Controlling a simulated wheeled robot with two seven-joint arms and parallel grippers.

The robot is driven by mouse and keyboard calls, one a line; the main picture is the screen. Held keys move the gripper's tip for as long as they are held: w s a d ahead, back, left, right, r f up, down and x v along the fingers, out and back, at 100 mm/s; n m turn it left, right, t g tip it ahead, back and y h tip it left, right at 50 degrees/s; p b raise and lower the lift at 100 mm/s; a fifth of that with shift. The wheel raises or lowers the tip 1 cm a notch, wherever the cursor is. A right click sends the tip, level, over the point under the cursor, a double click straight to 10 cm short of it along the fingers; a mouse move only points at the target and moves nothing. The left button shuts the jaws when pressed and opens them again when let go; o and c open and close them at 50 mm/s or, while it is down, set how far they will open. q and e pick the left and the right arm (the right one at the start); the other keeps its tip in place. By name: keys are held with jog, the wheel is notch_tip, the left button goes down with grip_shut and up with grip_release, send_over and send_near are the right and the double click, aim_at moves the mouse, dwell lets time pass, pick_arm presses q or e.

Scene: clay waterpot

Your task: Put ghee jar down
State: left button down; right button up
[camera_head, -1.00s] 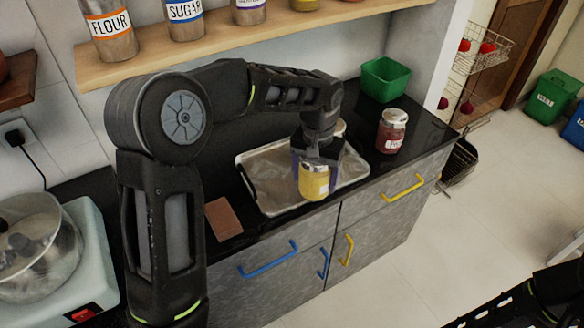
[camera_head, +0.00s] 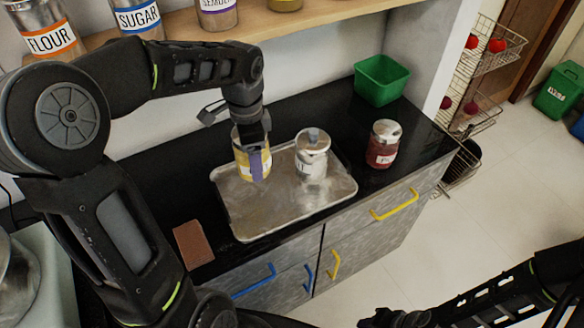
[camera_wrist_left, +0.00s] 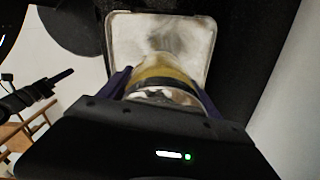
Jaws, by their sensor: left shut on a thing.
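My left gripper (camera_head: 253,158) is shut on the ghee jar (camera_head: 243,165), a glass jar with yellow contents. It holds the jar upright at the back left corner of a metal tray (camera_head: 262,218). I cannot tell whether the jar touches the tray. In the left wrist view the jar (camera_wrist_left: 165,72) sits between the purple fingers, with the tray (camera_wrist_left: 120,38) beyond it. My right gripper (camera_head: 395,318) is partly visible at the bottom edge of the head view; its jaws are unclear.
A white jar (camera_head: 311,160) stands on the tray's right half. A red jar (camera_head: 383,145) and a green bin (camera_head: 381,80) are on the black counter to the right. A brown slab (camera_head: 193,244) lies left of the tray. A shelf of jars (camera_head: 185,25) runs above. The tray's front is clear.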

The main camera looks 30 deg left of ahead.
pick_arm(q)
jog(key=shift+s+a+r, duration=0.1)
jog(key=shift+s+r, duration=0.05)
jog(key=shift+s, duration=0.05)
send_over(257, 195)
jog(key=shift+f, duration=3.2)
jog(key=shift+p, duration=0.3)
jog(key=shift+f, duration=1.85)
jog(key=shift+f, duration=0.1)
jog(key=shift+c, duration=0.6)
grip_release()
